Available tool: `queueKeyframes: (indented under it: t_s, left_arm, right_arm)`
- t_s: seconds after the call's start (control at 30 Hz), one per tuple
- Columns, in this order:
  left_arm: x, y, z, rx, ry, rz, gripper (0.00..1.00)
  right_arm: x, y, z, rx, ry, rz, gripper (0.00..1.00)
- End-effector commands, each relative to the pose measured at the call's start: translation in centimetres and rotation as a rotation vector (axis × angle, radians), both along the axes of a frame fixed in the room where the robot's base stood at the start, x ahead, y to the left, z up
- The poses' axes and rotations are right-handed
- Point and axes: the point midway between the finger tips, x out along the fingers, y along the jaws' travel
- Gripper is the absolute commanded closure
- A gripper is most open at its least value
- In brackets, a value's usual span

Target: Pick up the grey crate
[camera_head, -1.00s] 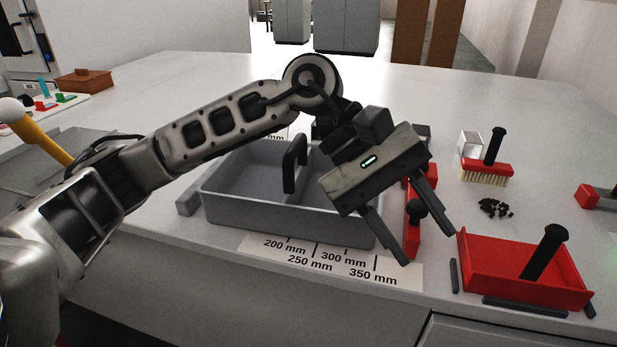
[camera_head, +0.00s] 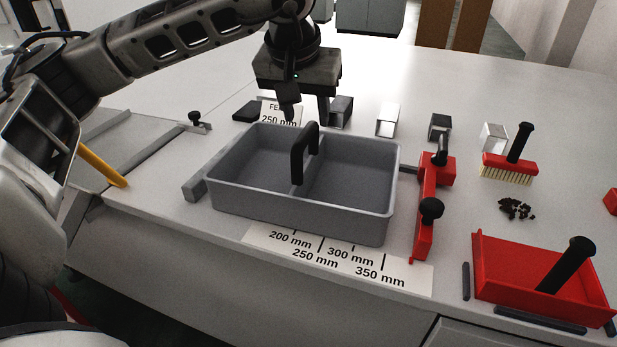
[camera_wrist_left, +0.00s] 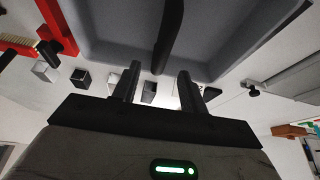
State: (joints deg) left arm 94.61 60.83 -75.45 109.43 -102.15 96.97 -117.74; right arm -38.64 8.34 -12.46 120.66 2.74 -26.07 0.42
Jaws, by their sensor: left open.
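The grey crate (camera_head: 290,212) sits on the white table in the head view. It is open, empty and divided in two, with a black handle (camera_head: 297,163) arching over its middle divider. My left gripper (camera_head: 306,117) is open with its fingers pointing down, near the crate's far edge and apart from the handle. In the left wrist view, the crate (camera_wrist_left: 110,35) fills the top, and the handle (camera_wrist_left: 168,38) lines up with the gap between the open fingers (camera_wrist_left: 161,75). My right gripper is not in view.
A red clamp-like fixture (camera_head: 425,210) stands close to the crate's right side. A grey block (camera_head: 195,188) is at its left. A red dustpan (camera_head: 545,275) and red brush (camera_head: 510,165) lie farther right. Small metal blocks (camera_head: 388,120) stand behind. A printed millimetre scale (camera_head: 340,262) lies in front.

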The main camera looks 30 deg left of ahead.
Motion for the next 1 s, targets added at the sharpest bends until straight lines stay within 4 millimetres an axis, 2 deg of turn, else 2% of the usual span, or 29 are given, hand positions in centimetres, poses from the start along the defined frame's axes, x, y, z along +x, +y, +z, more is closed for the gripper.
queueKeyframes:
  t_s: [0.27,0.53,0.83,0.87,1.0]
  left_arm:
    - [0.6,0.2,-2.0,-0.001,0.001,0.001,0.57]
    - [1.6,0.4,-5.7,-0.001,0.002,0.002,0.57]
    - [1.9,0.5,-6.4,-0.001,-0.001,0.001,0.57]
    - [1.9,0.5,-6.4,-0.001,-0.001,0.001,0.6]
    - [1.9,0.5,-6.3,-0.001,0.0,0.001,0.99]
  right_arm:
    - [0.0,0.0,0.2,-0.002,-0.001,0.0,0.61]
    - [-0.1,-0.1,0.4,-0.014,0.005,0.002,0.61]
    - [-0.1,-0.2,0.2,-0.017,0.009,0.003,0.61]
    - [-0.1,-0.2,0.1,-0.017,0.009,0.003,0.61]
    - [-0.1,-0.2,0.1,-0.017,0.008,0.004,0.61]
